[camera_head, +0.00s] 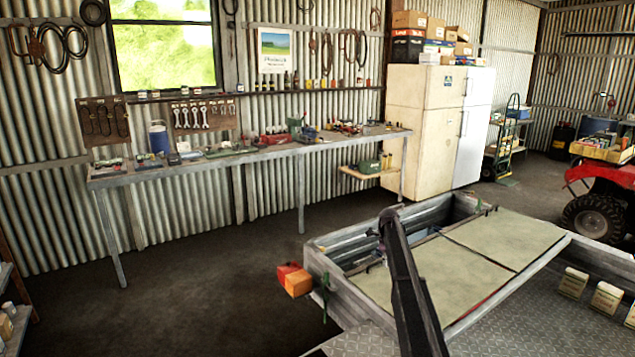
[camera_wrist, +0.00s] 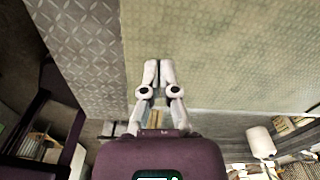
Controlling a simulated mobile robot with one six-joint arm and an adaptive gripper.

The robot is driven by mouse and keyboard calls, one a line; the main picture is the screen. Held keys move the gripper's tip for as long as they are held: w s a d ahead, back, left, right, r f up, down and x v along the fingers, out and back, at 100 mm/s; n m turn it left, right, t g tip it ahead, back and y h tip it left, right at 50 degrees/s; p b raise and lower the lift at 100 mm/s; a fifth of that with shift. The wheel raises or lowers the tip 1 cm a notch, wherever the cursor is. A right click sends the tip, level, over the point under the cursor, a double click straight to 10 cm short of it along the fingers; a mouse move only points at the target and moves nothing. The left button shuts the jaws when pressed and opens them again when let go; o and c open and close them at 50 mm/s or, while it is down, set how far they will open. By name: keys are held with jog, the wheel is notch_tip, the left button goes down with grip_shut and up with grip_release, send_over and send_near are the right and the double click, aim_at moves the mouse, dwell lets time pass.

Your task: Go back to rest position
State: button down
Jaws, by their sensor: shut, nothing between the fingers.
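My gripper (camera_wrist: 151,70) shows in the wrist view with its two pale fingers together, shut and empty. Behind its fingertips in that view is a pale speckled panel (camera_wrist: 230,50), with diamond-plate metal (camera_wrist: 75,40) to the left. In the head view my dark arm reaches up over the trailer-like metal bed (camera_head: 330,268), in front of its pale panels (camera_head: 455,270). The gripper's fingers cannot be made out clearly in the head view.
A long workbench (camera_head: 270,151) with tools runs along the corrugated wall. A white fridge (camera_head: 430,115) stands beyond it, and a red quad bike (camera_head: 597,195) at the right. Small cartons (camera_head: 573,283) stand on the diamond plate. The dark floor (camera_head: 190,290) at left is clear.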

jog(key=s+a+f+n+b, duration=0.3)
jog(key=s+n, duration=0.6)
jog(key=s, duration=0.8)
jog(key=s+a+f+n+b, duration=0.3)
jog(key=s+n, duration=0.6)
jog(key=s, duration=0.8)
jog(key=s+a+f+n+b, duration=0.25)
jog(key=s+n, duration=0.65)
jog(key=s, duration=0.9)
notch_tip(320, 180, up, 12)
jog(key=p, duration=1.2)
jog(key=shift+w+a+f, duration=0.15)
jog(key=shift+w+a, duration=0.15)
jog(key=shift+a, duration=0.05)
